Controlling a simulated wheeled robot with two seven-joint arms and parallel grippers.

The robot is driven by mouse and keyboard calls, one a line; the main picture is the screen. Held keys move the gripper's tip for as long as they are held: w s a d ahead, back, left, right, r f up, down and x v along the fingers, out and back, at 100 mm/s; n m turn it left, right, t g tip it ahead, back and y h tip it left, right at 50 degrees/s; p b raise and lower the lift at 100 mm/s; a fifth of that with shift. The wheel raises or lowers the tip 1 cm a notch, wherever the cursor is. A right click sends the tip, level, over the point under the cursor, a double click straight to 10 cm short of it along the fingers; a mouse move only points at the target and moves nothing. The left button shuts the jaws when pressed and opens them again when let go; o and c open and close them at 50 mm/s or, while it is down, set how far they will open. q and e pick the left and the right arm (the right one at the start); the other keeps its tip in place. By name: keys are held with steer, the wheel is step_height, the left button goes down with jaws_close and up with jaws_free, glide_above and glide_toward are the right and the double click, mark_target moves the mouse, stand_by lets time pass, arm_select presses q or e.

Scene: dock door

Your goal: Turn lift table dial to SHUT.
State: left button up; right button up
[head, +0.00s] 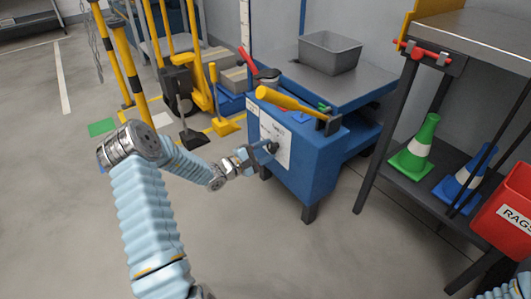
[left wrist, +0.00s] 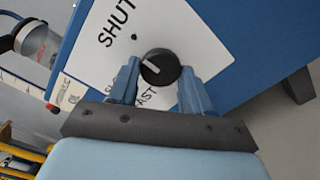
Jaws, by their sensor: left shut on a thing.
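The lift table (head: 287,150) is a blue cabinet with a white label plate on its front. Its dial (left wrist: 160,67) is a round black knob with a white pointer mark, seen in the left wrist view. The pointer lies toward the left of that picture, not at the dot beside the word SHUT. SHUT is printed at upper left; other words below are partly hidden by a finger. My left gripper (head: 255,159) is at the plate, its fingers on both sides of the dial and shut on it. My right gripper is out of view.
A yellow-handled lever (head: 290,103) juts out above the cabinet front. A grey bin (head: 330,52) stands on the table top. A shelf unit (head: 480,40) with cones (head: 417,150) is to the right. Yellow posts and tools stand at left; the floor in front is clear.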

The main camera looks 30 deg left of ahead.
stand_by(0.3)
arm_select(q)
steer(key=o, duration=1)
steer(key=shift+o, duration=0.2)
steer(key=p+v, duration=0.1)
steer(key=v, duration=1.3)
steer(key=shift+p, duration=0.35)
steer(key=shift+w+f, duration=0.1)
